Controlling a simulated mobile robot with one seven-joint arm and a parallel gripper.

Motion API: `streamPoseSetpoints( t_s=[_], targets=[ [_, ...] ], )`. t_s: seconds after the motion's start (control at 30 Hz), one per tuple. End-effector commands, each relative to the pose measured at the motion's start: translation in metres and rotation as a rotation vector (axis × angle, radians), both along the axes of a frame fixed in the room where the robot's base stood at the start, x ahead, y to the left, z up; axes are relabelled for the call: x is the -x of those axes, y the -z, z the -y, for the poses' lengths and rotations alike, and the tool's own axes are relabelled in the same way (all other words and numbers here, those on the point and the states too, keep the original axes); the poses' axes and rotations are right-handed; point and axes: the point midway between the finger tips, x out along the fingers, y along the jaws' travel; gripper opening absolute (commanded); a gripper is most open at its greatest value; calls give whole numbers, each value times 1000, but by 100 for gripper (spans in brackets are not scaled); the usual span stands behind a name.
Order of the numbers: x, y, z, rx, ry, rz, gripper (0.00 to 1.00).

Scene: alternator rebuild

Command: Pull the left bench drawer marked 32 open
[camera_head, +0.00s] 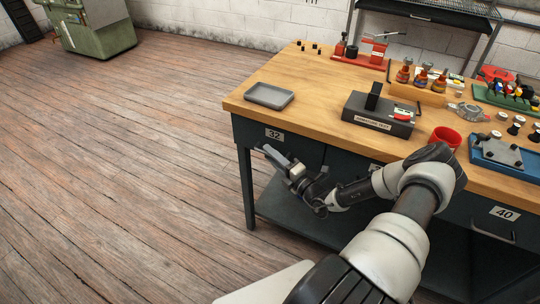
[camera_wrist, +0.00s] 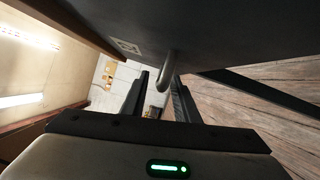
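The left bench drawer (camera_head: 308,150) has a dark front with a white label marked 32 (camera_head: 274,134). Its front looks flush under the wooden top, so it appears shut. In the wrist view the dark drawer front (camera_wrist: 230,35) fills the top, with the label (camera_wrist: 126,46) at its left. The curved grey handle (camera_wrist: 168,70) hangs between the fingertips of my gripper (camera_wrist: 160,80), nearer the right finger. A gap shows between the fingers, and they look open around the handle. In the head view my gripper (camera_head: 272,156) is just in front of the drawer, hiding the handle.
The wooden bench top (camera_head: 310,95) overhangs the drawers. A grey tray (camera_head: 269,95) and a black box (camera_head: 378,114) stand on it. A drawer marked 40 (camera_head: 490,222) is at the right. A dark lower shelf (camera_head: 290,215) lies below. The plank floor (camera_head: 120,170) at left is clear.

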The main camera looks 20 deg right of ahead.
Motion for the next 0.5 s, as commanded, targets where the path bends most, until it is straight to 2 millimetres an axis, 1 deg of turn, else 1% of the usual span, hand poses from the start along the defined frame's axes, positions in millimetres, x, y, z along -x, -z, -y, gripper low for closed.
streamPoseSetpoints(
  t_s=[0.1, 0.37, 0.4, 0.47, 0.5],
  targets=[
    [-7, -1, -2, 0, 1, 1, 28],
    [-8, -1, -2, -1, 1, 0, 28],
    [-8, -1, -2, -1, 1, 0, 26],
    [-8, -1, -2, -1, 1, 0, 16],
    [-8, -1, -2, 0, 1, 0, 9]
  ],
)
